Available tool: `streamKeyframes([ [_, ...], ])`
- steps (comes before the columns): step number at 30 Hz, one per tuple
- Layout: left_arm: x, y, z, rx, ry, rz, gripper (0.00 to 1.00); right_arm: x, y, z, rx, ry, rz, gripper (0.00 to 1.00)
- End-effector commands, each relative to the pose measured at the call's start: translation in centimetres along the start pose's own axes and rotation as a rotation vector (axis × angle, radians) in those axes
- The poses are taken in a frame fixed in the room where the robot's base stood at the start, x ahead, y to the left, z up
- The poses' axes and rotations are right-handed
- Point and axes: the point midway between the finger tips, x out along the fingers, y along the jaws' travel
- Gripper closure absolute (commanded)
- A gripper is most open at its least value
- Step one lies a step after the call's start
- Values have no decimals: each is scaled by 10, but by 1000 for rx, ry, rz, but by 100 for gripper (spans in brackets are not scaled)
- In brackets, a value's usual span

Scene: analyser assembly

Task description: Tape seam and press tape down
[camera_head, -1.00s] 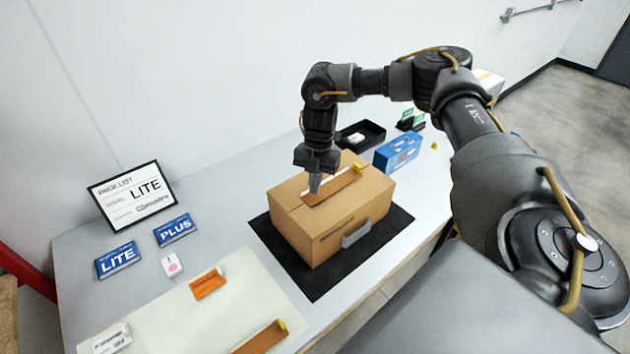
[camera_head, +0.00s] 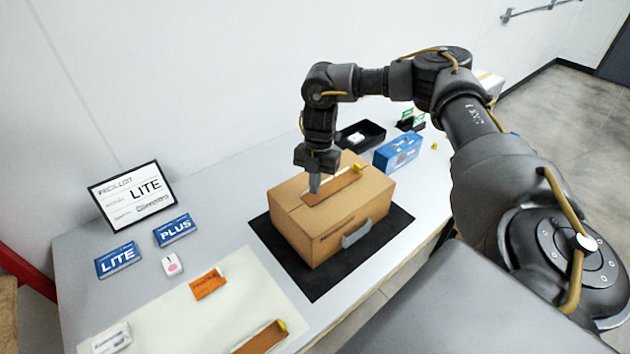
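A closed brown cardboard box (camera_head: 318,232) sits on a black mat (camera_head: 314,288) on the table. A darker brown tape strip (camera_head: 338,188) lies along the middle of its top, with a small yellow piece at its far right end. My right gripper (camera_head: 314,186) points down onto the near left part of the strip. Its fingertips look close together and at or just above the tape; contact cannot be made out. Nothing shows held in it. My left gripper is out of view.
A pale mat with an orange card (camera_head: 208,284) and a brown strip (camera_head: 260,338) lies at front left. LITE and PLUS cards (camera_head: 175,230) and a framed pack list (camera_head: 131,196) stand left. A blue box (camera_head: 397,151) and black tray (camera_head: 360,135) are behind the carton.

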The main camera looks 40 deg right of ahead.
Motion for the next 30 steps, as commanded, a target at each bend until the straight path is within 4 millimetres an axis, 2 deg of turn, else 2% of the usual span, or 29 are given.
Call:
streamKeyframes([
  [30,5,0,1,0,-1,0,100,12,0,2,0,0,0,100],
])
